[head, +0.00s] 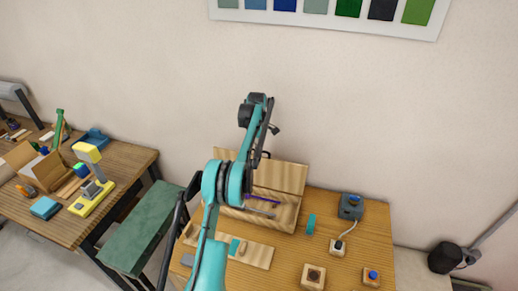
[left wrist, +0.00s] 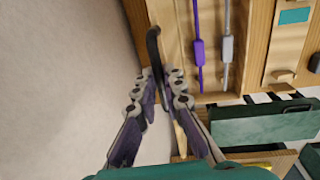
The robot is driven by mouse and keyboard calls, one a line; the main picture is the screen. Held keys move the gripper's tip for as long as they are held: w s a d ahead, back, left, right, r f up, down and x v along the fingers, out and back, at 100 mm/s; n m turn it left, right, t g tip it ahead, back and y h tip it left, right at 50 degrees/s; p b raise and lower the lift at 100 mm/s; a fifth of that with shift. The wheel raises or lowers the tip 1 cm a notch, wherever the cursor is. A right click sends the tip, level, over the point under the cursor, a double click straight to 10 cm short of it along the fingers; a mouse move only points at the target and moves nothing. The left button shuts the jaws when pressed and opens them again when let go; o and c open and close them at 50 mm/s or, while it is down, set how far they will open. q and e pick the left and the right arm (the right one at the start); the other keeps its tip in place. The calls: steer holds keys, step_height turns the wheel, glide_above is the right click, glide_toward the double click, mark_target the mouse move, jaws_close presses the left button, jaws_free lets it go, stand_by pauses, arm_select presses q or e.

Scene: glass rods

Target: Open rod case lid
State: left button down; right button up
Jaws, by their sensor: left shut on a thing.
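The wooden rod case (head: 286,216) stands at the back of the right-hand table. Its lid (head: 285,178) is raised and stands steeply up along the back. A purple rod (head: 262,198) and a grey rod (head: 262,212) lie inside; the purple rod (left wrist: 198,50) and grey rod (left wrist: 226,48) also show in the left wrist view. My left gripper (left wrist: 160,78) is shut on the black curved lid handle (left wrist: 153,45). In the head view my left arm hides part of the case and lid. My right gripper is not in view.
A wooden board with a teal patch (head: 238,247) lies in front of the case. Wooden blocks (head: 314,276) and a blue-grey device (head: 351,206) stand to the right. The wall is close behind the lid. A green bench (head: 142,226) and a cluttered table are at left.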

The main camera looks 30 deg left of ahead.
arm_select(q)
steer(key=shift+w+a, duration=0.1)
steer(key=shift+w, duration=0.3)
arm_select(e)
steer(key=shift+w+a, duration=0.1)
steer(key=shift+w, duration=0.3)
arm_select(q)
steer(key=c, duration=1.6)
jaws_free()
step_height(320, 180, up, 12)
steer(key=s, duration=0.1)
steer(key=shift+s+d, duration=0.15)
steer(key=shift+d, duration=0.05)
